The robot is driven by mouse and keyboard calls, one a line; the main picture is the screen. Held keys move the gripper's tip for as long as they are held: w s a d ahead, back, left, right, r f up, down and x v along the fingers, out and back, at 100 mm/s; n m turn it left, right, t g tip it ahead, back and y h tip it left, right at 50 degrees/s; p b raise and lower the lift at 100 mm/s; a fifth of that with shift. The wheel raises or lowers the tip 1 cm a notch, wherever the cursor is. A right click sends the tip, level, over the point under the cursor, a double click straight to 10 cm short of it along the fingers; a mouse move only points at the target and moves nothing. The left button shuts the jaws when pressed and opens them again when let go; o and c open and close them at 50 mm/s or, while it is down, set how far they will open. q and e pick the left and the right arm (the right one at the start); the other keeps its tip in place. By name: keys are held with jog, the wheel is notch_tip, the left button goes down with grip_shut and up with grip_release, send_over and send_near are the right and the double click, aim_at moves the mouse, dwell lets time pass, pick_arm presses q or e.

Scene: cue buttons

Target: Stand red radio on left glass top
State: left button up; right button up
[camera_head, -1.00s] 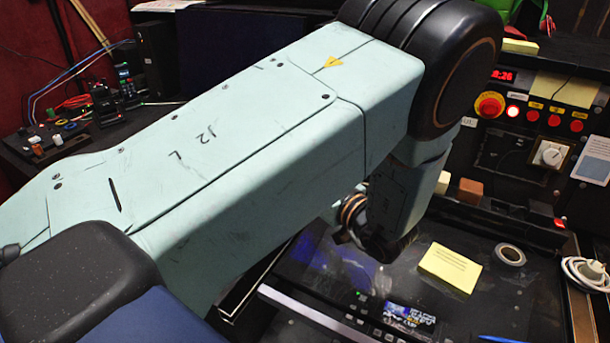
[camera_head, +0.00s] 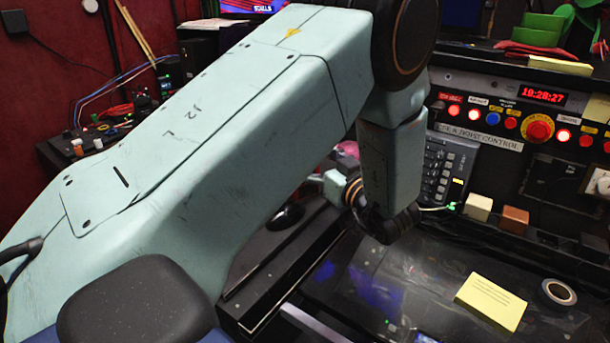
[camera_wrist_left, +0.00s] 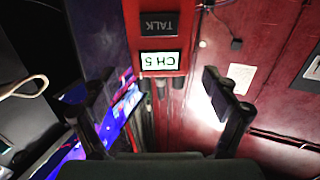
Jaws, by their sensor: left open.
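The red radio (camera_wrist_left: 158,41) shows upside down in the left wrist view, with a lit "CH 5" screen and a dark "TALK" button. My left gripper (camera_wrist_left: 147,92) is open; its two dark fingers lie either side of the radio's line in the picture, with no visible contact. A dark glossy glass top (camera_head: 400,285) lies at the lower middle of the head view. Whether it is the left one I cannot tell. My right gripper is not in view.
A yellow note pad (camera_head: 491,303) and a tape roll (camera_head: 558,292) lie on the glass top. A cream block (camera_head: 478,207) and an orange block (camera_head: 514,219) stand behind it. A control panel (camera_head: 476,143) with lit buttons rises at the back right.

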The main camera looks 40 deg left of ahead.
pick_arm(q)
jog(key=shift+x, duration=1.65)
jog(key=shift+c, duration=0.3)
jog(key=shift+r, duration=0.1)
grip_shut()
notch_tip(320, 180, up, 9)
jog(key=shift+s+p, duration=0.1)
jog(key=shift+p, duration=0.55)
jog(key=shift+r, duration=0.5)
